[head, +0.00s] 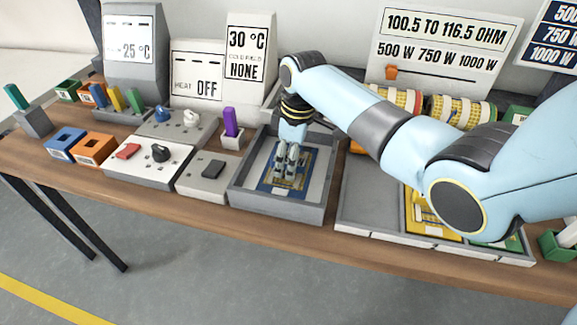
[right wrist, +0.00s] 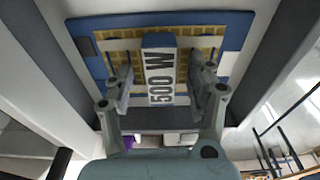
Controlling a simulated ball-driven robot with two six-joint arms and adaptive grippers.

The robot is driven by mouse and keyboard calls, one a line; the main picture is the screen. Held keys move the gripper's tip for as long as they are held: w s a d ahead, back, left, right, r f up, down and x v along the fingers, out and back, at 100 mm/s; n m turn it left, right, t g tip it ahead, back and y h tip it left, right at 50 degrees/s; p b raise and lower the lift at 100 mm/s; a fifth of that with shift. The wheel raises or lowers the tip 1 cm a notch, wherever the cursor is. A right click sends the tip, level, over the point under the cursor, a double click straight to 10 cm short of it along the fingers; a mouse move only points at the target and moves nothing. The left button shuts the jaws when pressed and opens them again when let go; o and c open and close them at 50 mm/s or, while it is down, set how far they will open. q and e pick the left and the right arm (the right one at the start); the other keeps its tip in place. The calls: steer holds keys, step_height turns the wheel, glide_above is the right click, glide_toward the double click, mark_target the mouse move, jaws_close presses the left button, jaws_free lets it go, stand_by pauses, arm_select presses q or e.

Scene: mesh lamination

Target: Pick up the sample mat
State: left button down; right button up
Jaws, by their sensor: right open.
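The sample mat (head: 268,187) is a blue sheet with a yellow mesh, lying in a grey tray (head: 237,191) at the middle of the table. My right gripper (head: 287,176) points down over the mat, hiding part of it. In the right wrist view, the mat (right wrist: 262,22) fills the top. A raised block labelled 500 W (right wrist: 160,72) stands between the two parted fingers of my right gripper (right wrist: 162,80). The fingers are open; I cannot tell whether they touch the block. My left gripper is not in view.
A second grey tray (head: 365,195) with a yellow mat (head: 418,212) lies to the right, partly behind my right arm. A grey switch box (head: 205,184) and a purple-handled holder (head: 231,128) stand to the left. Temperature and heater signs (head: 197,75) stand behind.

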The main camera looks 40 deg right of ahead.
steer(key=shift+c, duration=0.4)
steer(key=shift+s, duration=0.1)
steer(key=shift+c, duration=1.1)
steer(key=shift+r, duration=0.1)
steer(key=shift+c, duration=1.2)
steer(key=c, duration=0.4)
jaws_close()
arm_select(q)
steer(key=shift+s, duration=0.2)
